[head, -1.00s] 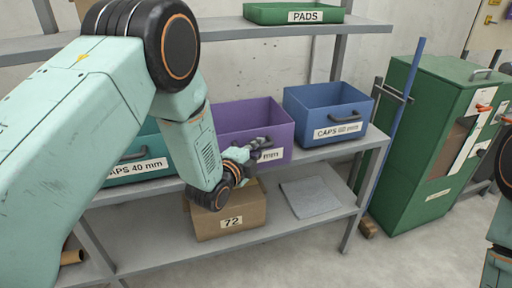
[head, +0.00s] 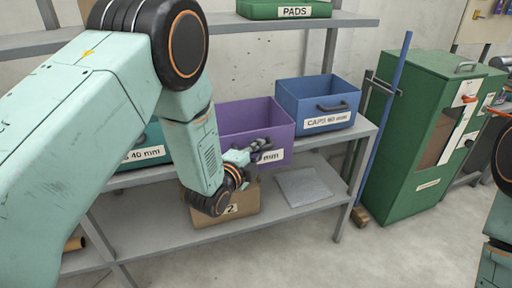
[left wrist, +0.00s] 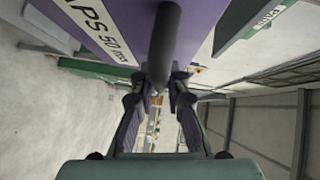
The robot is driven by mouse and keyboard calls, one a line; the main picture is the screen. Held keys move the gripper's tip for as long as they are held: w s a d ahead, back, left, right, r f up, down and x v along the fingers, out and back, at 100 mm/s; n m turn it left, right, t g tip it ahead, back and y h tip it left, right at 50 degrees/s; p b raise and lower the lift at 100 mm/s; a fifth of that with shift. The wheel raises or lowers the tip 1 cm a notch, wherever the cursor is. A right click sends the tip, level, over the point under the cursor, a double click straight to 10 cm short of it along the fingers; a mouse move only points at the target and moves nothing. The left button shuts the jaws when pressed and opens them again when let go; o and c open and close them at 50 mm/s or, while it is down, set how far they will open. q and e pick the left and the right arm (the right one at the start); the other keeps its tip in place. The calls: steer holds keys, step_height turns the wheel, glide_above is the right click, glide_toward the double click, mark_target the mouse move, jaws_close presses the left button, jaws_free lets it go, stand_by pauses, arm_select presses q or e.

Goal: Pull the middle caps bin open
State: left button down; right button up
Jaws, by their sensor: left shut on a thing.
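The purple middle caps bin (head: 240,118) stands on the middle shelf between a teal bin and a blue bin, its front sticking out past theirs. My left gripper (head: 262,146) is at its front and hides part of its label. In the left wrist view the bin's label reads "CAPS 50 mm" (left wrist: 97,30). The dark bar handle (left wrist: 164,45) runs down between the two fingers of my left gripper (left wrist: 158,95), which is shut on it. My right gripper is out of view; only part of my right arm shows at the right edge.
The blue 60 mm bin (head: 300,92) is close on the right, the teal 40 mm bin (head: 152,137) on the left. A cardboard box (head: 245,208) and a grey flat sheet (head: 303,187) lie on the lower shelf. A green cabinet (head: 425,130) stands right.

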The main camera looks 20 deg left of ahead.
arm_select(q)
steer(key=shift+d, duration=0.1)
steer(key=c, duration=1.3)
jaws_free()
steer(key=shift+w, duration=0.1)
steer(key=shift+c, duration=0.2)
steer(key=v, duration=1.2)
steer(key=shift+f, duration=0.1)
